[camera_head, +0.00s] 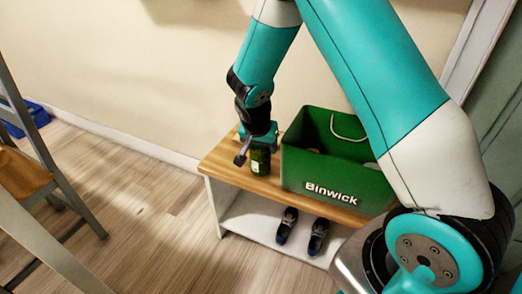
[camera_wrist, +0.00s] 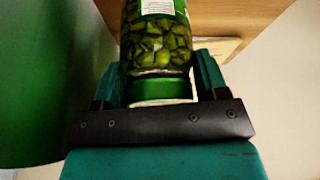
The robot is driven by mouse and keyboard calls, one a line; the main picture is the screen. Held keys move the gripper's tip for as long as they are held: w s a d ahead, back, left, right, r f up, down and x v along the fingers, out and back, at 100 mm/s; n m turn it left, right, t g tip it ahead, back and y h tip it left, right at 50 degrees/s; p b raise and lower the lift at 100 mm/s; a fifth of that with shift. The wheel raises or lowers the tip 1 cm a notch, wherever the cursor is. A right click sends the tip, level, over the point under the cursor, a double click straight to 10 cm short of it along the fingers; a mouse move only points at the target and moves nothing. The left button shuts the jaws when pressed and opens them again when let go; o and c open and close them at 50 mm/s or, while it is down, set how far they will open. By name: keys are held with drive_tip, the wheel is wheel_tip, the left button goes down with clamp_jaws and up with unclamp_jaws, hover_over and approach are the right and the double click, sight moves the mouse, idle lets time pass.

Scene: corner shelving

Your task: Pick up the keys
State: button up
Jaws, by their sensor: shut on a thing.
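I cannot make out any keys in either view. My gripper (camera_head: 259,143) points down over the left part of the wooden bench top (camera_head: 226,160). It is shut on a glass jar (camera_head: 259,163) with green pieces inside. In the wrist view, the fingers (camera_wrist: 157,82) are on either side of the jar's green lid, and the jar (camera_wrist: 156,42) extends away from them. I cannot tell whether the jar's base touches the bench top.
A green Binwick bag (camera_head: 330,172) stands open on the bench, close to the jar's right. Dark shoes (camera_head: 287,225) sit on the lower shelf (camera_head: 253,222). A wall is behind.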

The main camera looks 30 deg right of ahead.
drive_tip(key=shift+f, duration=0.65)
drive_tip(key=shift+f, duration=0.1)
drive_tip(key=o, duration=1.2)
